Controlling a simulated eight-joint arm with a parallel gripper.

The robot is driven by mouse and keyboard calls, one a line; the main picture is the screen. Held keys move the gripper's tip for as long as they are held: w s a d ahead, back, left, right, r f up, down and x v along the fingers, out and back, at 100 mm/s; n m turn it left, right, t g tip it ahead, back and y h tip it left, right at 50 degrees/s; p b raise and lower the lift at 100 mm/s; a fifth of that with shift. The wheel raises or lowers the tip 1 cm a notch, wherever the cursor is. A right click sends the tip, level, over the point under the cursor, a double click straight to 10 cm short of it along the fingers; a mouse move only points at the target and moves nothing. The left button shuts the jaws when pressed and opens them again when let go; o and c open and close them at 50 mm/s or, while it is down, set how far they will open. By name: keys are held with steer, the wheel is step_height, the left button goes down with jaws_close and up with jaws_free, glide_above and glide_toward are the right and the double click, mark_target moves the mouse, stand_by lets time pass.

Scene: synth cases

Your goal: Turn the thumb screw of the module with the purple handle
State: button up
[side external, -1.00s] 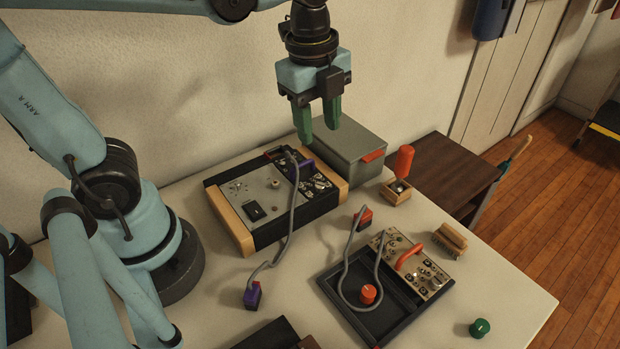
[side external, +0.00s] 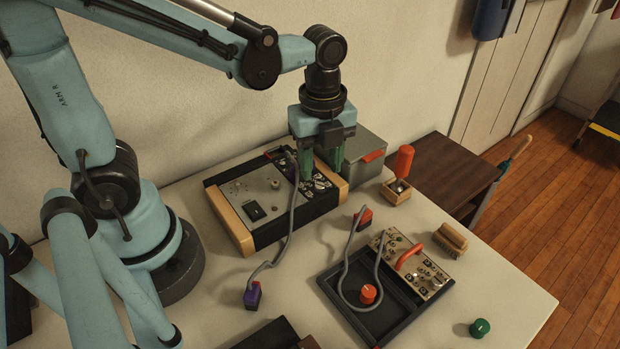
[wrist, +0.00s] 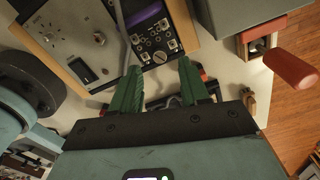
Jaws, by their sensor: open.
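The module with the purple handle (wrist: 150,14) sits in the right bay of a wood-sided console (side external: 230,223). Its panel (side external: 320,188) carries several small knobs and fittings; in the wrist view these (wrist: 158,44) lie just beyond my fingertips. I cannot tell which fitting is the thumb screw. In the side view my gripper hides the purple handle. My gripper (side external: 321,174) points down low over the module, its green fingers apart and empty. In the wrist view the gripper (wrist: 159,66) is open, nothing between the tips; contact with the panel cannot be told.
A grey box (side external: 362,146) stands close behind my gripper. A second module with an orange handle (side external: 410,257) sits in a black tray (side external: 340,302). A red-handled tool (side external: 403,162) stands in a wooden block to the right.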

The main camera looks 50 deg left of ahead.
mark_target(320, 184)
steer(key=shift+f, duration=1.85)
jaws_close()
